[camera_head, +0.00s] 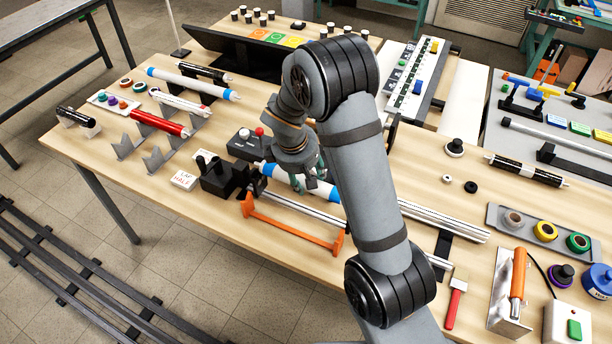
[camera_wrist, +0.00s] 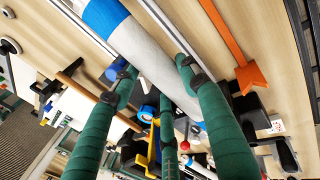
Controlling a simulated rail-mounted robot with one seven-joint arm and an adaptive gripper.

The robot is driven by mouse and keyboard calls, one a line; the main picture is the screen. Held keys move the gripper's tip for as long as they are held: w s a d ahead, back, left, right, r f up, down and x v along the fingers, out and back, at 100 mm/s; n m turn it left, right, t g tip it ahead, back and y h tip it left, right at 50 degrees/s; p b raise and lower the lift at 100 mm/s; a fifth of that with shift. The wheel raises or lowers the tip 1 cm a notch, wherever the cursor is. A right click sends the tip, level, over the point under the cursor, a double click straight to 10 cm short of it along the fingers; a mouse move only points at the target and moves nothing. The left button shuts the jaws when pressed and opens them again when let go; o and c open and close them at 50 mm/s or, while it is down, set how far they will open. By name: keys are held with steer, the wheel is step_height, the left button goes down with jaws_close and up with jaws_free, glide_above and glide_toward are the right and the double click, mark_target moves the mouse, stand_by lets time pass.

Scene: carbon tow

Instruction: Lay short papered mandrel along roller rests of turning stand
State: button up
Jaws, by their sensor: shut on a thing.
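The short papered mandrel (camera_head: 285,177), white with blue end bands, is in my gripper (camera_head: 310,184). The wrist view shows its white middle (camera_wrist: 140,50) between my green fingers (camera_wrist: 158,68), which are shut on it. The mandrel runs roughly parallel to the silver rails (camera_head: 430,212) of the turning stand, over their left part. The stand's black headstock (camera_head: 218,180) is at the left, close to the mandrel's left end. My arm and fingers hide part of the mandrel and the roller rests. I cannot tell whether the mandrel touches the rests.
An orange bar (camera_head: 290,225) lies along the stand's front side. A longer blue-banded mandrel (camera_head: 195,83) and a red one (camera_head: 160,123) lie on rests at the left. A control box (camera_head: 248,143) stands behind the headstock. A red-handled brush (camera_head: 455,300) lies at the front right.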

steer(key=shift+a+f, duration=0.1)
stand_by(0.3)
steer(key=f+b, duration=0.1)
steer(key=b, duration=0.1)
steer(key=f+b, duration=0.2)
steer(key=shift+d+f, duration=0.2)
steer(key=shift+f, duration=0.1)
steer(key=shift+f+b, duration=0.65)
steer(key=shift+b, duration=0.05)
steer(key=o, duration=1.4)
